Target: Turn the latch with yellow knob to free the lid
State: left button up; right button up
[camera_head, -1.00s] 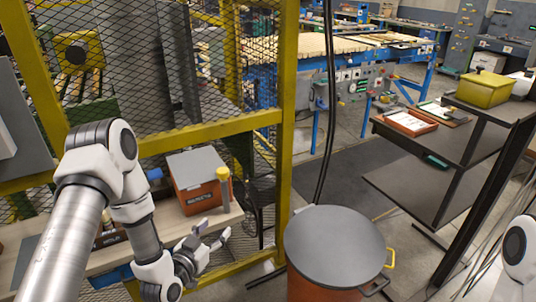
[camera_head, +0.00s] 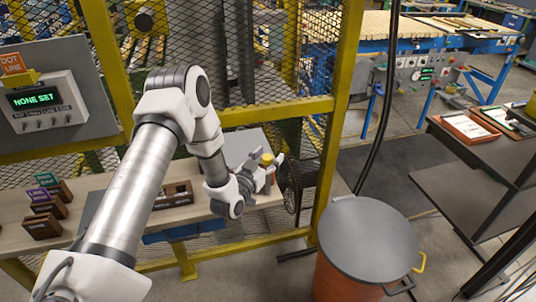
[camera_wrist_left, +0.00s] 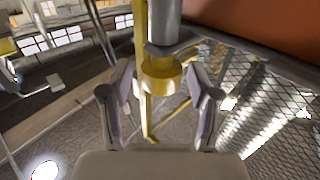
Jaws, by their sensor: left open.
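The latch's yellow knob (camera_head: 267,158) tops a grey post at the right side of a box with a grey lid (camera_head: 247,141). The lid looks closed. My left gripper (camera_head: 273,170) is at the knob, and my arm and gripper hide most of the box. In the left wrist view, the yellow knob (camera_wrist_left: 161,82) and its grey post (camera_wrist_left: 165,25) show between the two open fingers of my left gripper (camera_wrist_left: 160,98). I cannot tell whether a finger touches it. The box's orange wall (camera_wrist_left: 275,30) fills the upper right there. My right gripper is out of view.
A yellow-framed mesh fence (camera_head: 343,90) stands behind the bench (camera_head: 70,192). Several small brown holders (camera_head: 42,226) and a "NONE SET" display (camera_head: 45,100) are at left. An orange drum with grey lid (camera_head: 367,235) stands right of the bench.

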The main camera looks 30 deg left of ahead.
pick_arm(q)
jog(key=shift+s+a, duration=0.15)
grip_shut()
jog(key=shift+f, duration=0.1)
